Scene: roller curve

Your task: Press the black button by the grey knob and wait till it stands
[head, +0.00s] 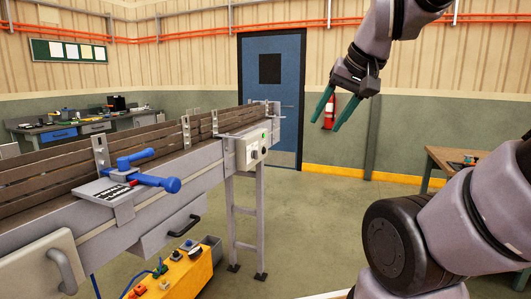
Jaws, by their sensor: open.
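A light grey control box (244,157) is mounted on the near side of the conveyor's far end, left of centre. My gripper (326,125) hangs in the air at the upper right, in front of the far wall. Its two green fingers are apart with nothing between them, pointing down and left. It is well apart from the box.
The conveyor (140,190) with brown slats runs along the left. A blue-handled lever (150,180) sticks out from its side. A yellow box with controls (180,275) stands below. A wooden table (455,158) is at right. The floor between is clear.

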